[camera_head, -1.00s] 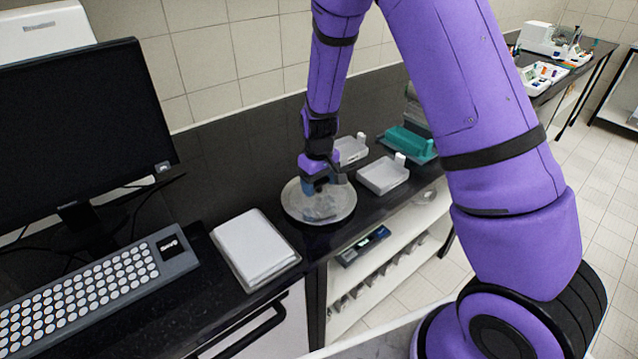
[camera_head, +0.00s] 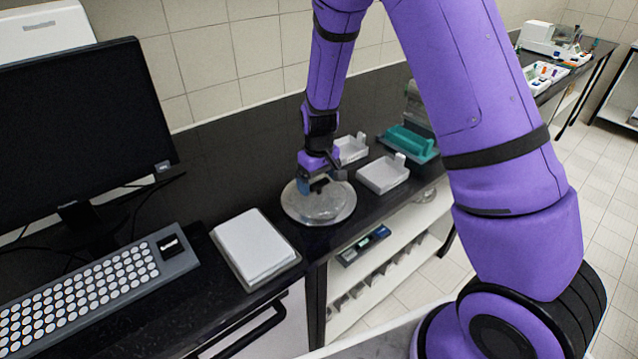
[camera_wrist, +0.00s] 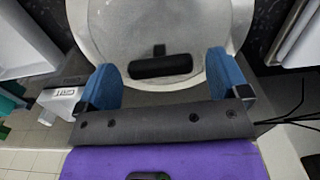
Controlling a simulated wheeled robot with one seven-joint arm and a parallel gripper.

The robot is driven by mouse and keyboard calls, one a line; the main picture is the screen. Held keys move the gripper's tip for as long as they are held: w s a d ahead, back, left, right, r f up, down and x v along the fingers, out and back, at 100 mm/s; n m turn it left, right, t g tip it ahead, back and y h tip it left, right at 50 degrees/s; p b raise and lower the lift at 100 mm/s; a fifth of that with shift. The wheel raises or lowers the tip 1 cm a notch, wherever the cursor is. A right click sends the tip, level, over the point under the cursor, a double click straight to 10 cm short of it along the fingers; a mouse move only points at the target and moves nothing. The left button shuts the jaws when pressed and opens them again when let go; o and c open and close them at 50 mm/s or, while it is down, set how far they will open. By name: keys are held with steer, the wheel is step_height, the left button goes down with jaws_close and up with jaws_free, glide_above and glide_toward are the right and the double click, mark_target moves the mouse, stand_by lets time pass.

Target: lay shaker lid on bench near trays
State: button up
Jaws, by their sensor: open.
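The shaker lid (camera_head: 331,212) is a round, clear-grey disc. It lies flat on the black bench between the white pad and the white trays. In the wrist view the lid (camera_wrist: 205,30) fills the upper middle, with its black handle (camera_wrist: 161,66) between my fingers. My gripper (camera_head: 318,186) is over the lid's far half. In the wrist view my gripper (camera_wrist: 165,80) has its two blue fingers wide apart, one on each side of the handle, with gaps to it. A white tray (camera_head: 384,176) and another white tray (camera_head: 350,150) stand to the right of the lid.
A teal rack (camera_head: 410,146) stands behind the trays. A white pad (camera_head: 253,246), a keyboard (camera_head: 95,285) and a monitor (camera_head: 85,130) are on the left. The bench's front edge runs close to the lid, with an open shelf (camera_head: 385,262) below.

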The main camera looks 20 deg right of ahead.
step_height(320, 180, up, 10)
step_height(320, 180, up, 11)
steer(key=t, duration=0.1)
glide_above(319, 182)
steer(key=s+d, duration=0.2)
steer(key=s, duration=0.3)
steer(key=s+d+r+m+t, duration=0.1)
steer(key=s+r, duration=0.5)
steer(key=s, duration=0.6)
steer(key=s+d+r+m+t, duration=0.2)
steer(key=s+r, duration=0.5)
steer(key=s, duration=0.5)
steer(key=shift+s+d+m+t, duration=0.25)
steer(key=shift+d+t, duration=0.35)
steer(key=shift+d, duration=0.35)
steer(key=shift+w, duration=0.1)
